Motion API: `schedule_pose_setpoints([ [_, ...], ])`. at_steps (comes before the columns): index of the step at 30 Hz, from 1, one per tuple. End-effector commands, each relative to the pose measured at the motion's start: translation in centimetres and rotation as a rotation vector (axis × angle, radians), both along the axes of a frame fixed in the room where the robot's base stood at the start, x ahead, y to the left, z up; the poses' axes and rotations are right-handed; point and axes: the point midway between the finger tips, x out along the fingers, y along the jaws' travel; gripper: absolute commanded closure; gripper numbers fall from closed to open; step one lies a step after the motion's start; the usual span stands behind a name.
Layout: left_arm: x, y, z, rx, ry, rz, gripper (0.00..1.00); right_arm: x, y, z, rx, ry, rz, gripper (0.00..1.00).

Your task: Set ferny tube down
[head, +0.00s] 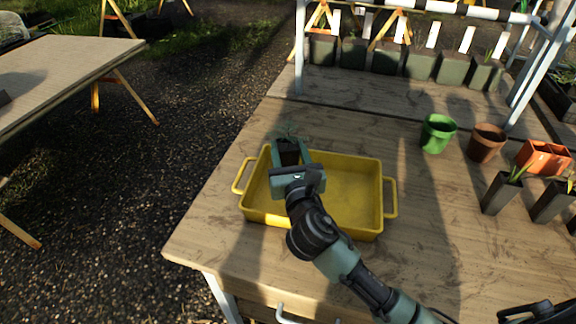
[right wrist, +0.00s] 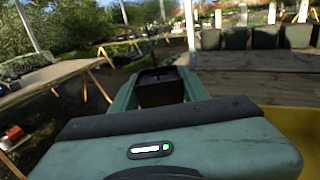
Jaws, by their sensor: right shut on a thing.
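In the right wrist view the dark pot (right wrist: 162,92) sits between the fingers (right wrist: 160,84), and the fronds are not clear there. The pot looks upright. Its base is hidden, so I cannot tell whether it touches the tray. My left gripper is not in view.
The tray stands on a wooden bench (head: 236,245). To its right are a green pot (head: 437,134), a brown pot (head: 486,143), an orange planter (head: 543,157) and dark tubes with plants (head: 500,194). Several grey pots line the back. The tray's right part is bare.

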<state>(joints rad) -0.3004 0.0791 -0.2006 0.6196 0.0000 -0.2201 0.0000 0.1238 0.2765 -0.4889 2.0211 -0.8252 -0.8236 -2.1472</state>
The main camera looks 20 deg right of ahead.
Motion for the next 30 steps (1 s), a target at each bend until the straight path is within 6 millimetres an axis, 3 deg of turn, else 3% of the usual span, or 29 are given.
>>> schedule_pose_setpoints([
  [9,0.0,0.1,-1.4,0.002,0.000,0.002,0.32,0.0,0.0,-4.1,-0.001,0.002,-0.001,1.00],
  [21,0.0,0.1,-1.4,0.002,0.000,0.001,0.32,0.0,0.0,-4.6,0.000,0.000,0.001,1.00],
  [22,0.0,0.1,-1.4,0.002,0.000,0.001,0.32,0.0,0.0,-4.7,0.000,0.001,0.001,0.52],
  [24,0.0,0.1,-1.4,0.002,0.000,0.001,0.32,0.0,0.0,-4.6,0.000,0.001,0.001,0.33],
  [30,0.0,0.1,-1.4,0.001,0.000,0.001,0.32,0.0,0.0,-4.6,0.000,0.001,0.001,0.33],
])
